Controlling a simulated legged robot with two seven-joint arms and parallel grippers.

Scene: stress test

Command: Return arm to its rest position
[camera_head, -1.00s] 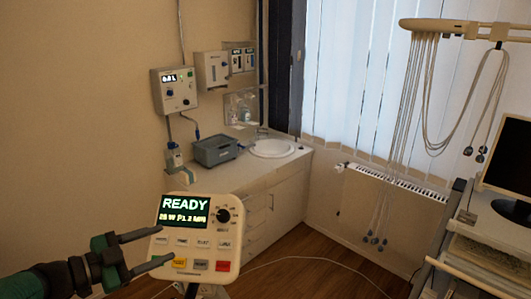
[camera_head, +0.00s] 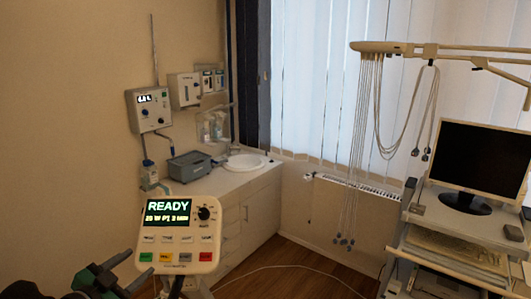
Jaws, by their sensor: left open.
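My left gripper (camera_head: 137,268) is at the lower left, with dark fingers spread open and nothing between them. Its dark green and black arm comes in from the lower left corner and is partly cut off by the frame edge. The fingertips are beside the lower left of a white control panel (camera_head: 180,255); I cannot tell whether they touch it. The panel shows a lit READY screen (camera_head: 168,212), a black dial (camera_head: 204,213) and coloured buttons along the bottom. My right gripper is not in view.
A counter (camera_head: 215,183) with a sink (camera_head: 244,162) and a grey box (camera_head: 189,167) stands behind the panel. A cart (camera_head: 455,232) with a monitor (camera_head: 481,158) and hanging leads (camera_head: 357,150) is at the right. A pale cable (camera_head: 290,267) crosses the wood floor.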

